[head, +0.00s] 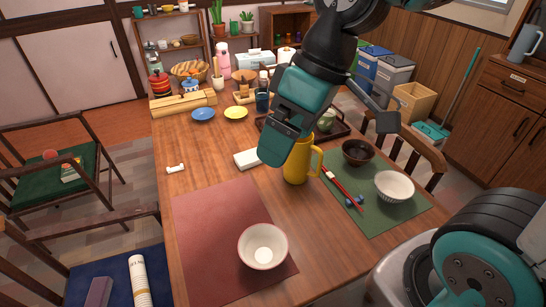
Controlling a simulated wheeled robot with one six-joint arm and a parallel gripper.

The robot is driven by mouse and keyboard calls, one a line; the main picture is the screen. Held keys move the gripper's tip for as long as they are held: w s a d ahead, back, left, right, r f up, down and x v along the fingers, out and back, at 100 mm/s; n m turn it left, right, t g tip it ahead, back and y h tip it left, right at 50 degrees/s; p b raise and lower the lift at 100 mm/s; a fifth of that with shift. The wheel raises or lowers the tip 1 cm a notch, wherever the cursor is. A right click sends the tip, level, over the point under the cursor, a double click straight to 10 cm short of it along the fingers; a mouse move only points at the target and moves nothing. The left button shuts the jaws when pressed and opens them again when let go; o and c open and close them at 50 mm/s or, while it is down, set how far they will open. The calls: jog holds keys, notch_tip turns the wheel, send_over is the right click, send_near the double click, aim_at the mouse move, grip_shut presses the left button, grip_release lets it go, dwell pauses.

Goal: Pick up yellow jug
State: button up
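The yellow jug (297,166) stands upright on the wooden table near its middle, with its handle on the right side. My gripper (278,147) comes down from above at the jug. Its teal finger end covers the jug's upper left side. The jug's rim is partly hidden behind my gripper. I cannot tell whether the gripper touches the jug or how far apart its fingers are.
A white bowl (394,186), a dark bowl (358,152) and red chopsticks (341,189) are on the green mat (372,218) at right. A pale bowl (263,246) is on the red mat (210,225). A white box (248,160) lies left of the jug.

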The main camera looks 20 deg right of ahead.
jog(key=w+d+f+n+t+b, duration=0.1)
jog(key=w+d+f, duration=0.1)
jog(key=w+d, duration=0.3)
jog(key=w+d+f, duration=0.1)
jog(key=w+d, duration=0.2)
jog(key=w, duration=0.4)
jog(key=n+t+b, duration=0.1)
jog(key=n, duration=0.1)
send_over(301, 158)
jog(key=d, duration=0.5)
notch_tip(301, 158, down, 6)
jog(key=d+p+x, duration=0.1)
jog(key=d+x, duration=0.1)
jog(key=x, duration=1.5)
jog(key=shift+w+f, duration=0.3)
jog(key=shift+f, duration=0.05)
jog(key=c, duration=1)
jog(key=shift+r, duration=0.1)
